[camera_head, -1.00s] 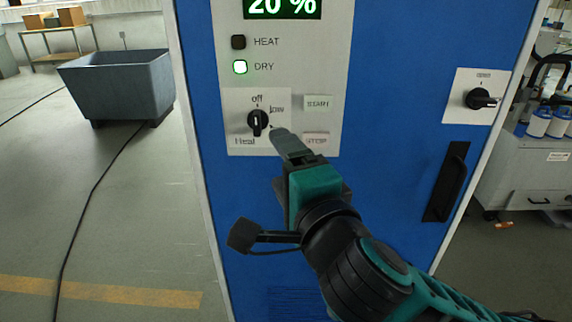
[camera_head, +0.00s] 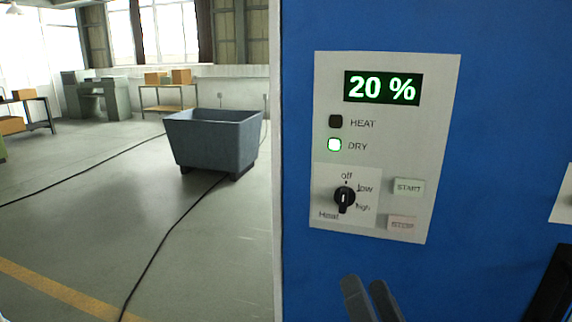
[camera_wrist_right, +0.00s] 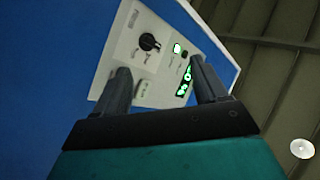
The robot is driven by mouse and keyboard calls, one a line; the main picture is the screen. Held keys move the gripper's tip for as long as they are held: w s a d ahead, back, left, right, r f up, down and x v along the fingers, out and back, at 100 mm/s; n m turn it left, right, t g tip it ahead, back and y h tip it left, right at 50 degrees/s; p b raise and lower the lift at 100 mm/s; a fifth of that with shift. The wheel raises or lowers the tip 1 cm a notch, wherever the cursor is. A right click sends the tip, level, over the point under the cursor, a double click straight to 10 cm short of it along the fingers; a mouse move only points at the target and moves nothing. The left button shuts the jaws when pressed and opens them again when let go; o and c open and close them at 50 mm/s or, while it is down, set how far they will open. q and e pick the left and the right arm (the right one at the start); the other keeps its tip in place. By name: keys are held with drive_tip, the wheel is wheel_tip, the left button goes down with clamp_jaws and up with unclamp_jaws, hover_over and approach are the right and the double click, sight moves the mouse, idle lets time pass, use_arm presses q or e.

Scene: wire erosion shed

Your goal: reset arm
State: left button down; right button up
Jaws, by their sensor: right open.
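My right gripper (camera_head: 369,284) shows at the bottom of the head view, below the control panel (camera_head: 440,120) of the blue cabinet (camera_head: 300,150). Its two dark fingers are apart with nothing between them. In the right wrist view the open fingers (camera_wrist_right: 162,76) point toward the panel (camera_wrist_right: 118,48), with a gap between them and the panel. Most of my right arm is out of the head view. My left gripper is in neither view.
The panel has a lit 20 % display (camera_head: 382,88), a lit DRY lamp (camera_head: 334,145), a dark HEAT lamp (camera_head: 335,121), a black Heat knob (camera_head: 344,198), and START (camera_head: 408,187) and STOP (camera_head: 402,223) buttons. A grey bin (camera_head: 213,140) and a black cable (camera_head: 165,237) are on the floor at left.

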drive_tip(key=s+d+f+n+g+h, duration=0.1)
drive_tip(key=s+d+f+n+g, duration=0.1)
drive_tip(key=f, duration=0.8)
drive_tip(key=s+d+f+n+g+h, duration=0.1)
drive_tip(key=s+f+g, duration=0.4)
drive_tip(key=f, duration=0.5)
drive_tip(key=s+d+f+n+g+h, duration=0.2)
drive_tip(key=s+d+f+n+g, duration=0.1)
drive_tip(key=f, duration=0.7)
drive_tip(key=shift+s+n+g, duration=0.15)
drive_tip(key=shift+n+g, duration=0.55)
drive_tip(key=shift+f, duration=0.1)
